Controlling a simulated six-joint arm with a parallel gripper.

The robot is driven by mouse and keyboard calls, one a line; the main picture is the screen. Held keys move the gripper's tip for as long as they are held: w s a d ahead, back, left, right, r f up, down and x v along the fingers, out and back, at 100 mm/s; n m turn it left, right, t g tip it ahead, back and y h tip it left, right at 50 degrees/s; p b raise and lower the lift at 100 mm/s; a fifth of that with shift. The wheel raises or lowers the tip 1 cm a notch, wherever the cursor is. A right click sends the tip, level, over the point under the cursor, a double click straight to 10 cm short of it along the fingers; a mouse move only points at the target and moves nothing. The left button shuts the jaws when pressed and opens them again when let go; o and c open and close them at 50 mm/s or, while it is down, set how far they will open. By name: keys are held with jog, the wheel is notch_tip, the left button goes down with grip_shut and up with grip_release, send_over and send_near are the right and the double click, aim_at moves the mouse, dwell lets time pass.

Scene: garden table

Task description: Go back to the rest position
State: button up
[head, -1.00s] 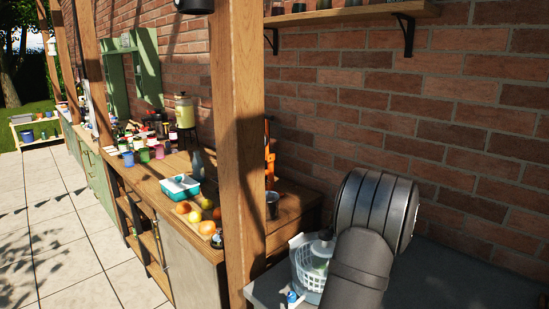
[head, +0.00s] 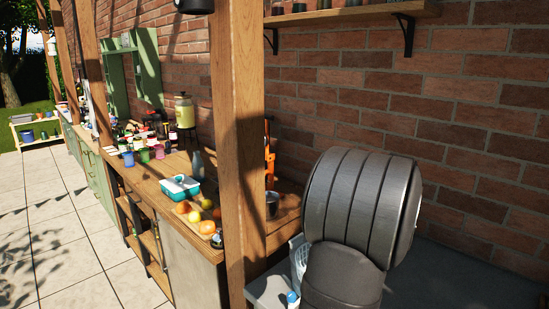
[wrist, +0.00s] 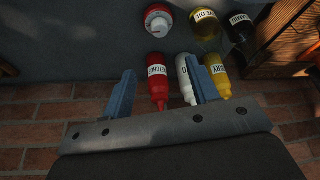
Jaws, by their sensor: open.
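My gripper (wrist: 160,98) shows in the wrist view with its two blue-grey fingers apart. Nothing is held between them; a red bottle (wrist: 157,75) shows beyond the gap, on the grey counter (wrist: 80,50). A white bottle (wrist: 186,70) and a yellow bottle (wrist: 217,72) stand to its right, the white one partly covered by the right finger. In the head view my arm fills the lower right and the gripper itself is hidden.
A red-and-white timer (wrist: 158,18), an oil bottle (wrist: 205,25) and a dark bottle (wrist: 241,25) are also on the counter. In the head view a wooden post (head: 238,150) stands left of my arm. A white basket (head: 299,260) is partly hidden behind my arm. A brick wall (head: 470,130) stands behind.

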jog(key=x, duration=0.7)
jog(key=shift+w+f, duration=0.1)
dwell(1.0)
